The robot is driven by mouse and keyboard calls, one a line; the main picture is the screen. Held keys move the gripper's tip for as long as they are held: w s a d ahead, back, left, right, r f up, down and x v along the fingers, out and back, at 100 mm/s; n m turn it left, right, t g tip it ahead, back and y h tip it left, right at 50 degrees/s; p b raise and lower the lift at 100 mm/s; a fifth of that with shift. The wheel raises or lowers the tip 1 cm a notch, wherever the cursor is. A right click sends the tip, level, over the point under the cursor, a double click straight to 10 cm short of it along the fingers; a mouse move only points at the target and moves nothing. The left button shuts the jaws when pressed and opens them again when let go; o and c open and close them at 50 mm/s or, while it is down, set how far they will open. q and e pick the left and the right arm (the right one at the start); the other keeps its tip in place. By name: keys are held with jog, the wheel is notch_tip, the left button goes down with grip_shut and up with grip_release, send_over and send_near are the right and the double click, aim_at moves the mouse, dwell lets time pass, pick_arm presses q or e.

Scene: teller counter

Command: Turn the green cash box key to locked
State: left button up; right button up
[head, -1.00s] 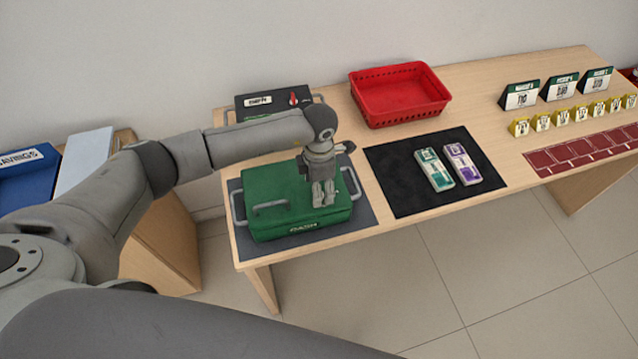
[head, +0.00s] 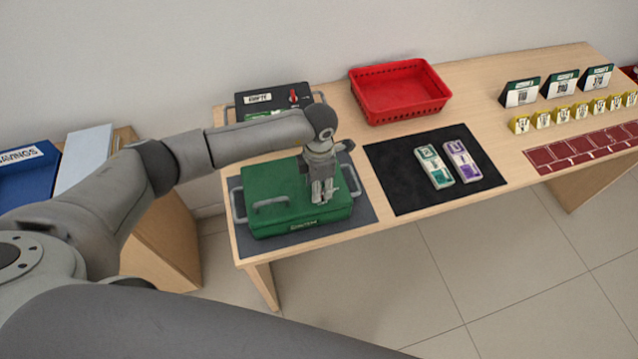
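The green cash box (head: 275,215) stands closed on a dark grey mat (head: 245,243) at the left end of the counter, with a grey handle on its lid and a handle at each side. My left gripper (head: 322,197) points down at the right part of the lid, its fingertips close together at or just above the surface. The green box's key cannot be made out; the gripper covers that area. Whether the fingers hold it cannot be told. My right gripper is not in view.
A black box (head: 272,98) with a red key or knob (head: 293,96) stands behind the green box. A red basket (head: 400,92) is at the back. Two banded bundles (head: 434,166) lie on a black mat (head: 400,200). Signs and yellow tags stand at right.

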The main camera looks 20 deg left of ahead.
pick_arm(q)
jog(key=n+b, duration=0.2)
jog(key=n, duration=0.2)
jog(key=shift+f, duration=0.1)
jog(key=n+b, duration=0.1)
jog(key=n, duration=0.3)
jog(key=shift+n, duration=0.3)
jog(key=n+b, duration=0.1)
jog(key=n, duration=0.3)
jog(key=shift+n, duration=0.3)
jog(key=n, duration=0.4)
jog(key=shift+b, duration=0.35)
jog(key=shift+n, duration=0.4)
jog(key=o, duration=1)
notch_tip(320, 180, up, 12)
jog(key=shift+r, duration=0.1)
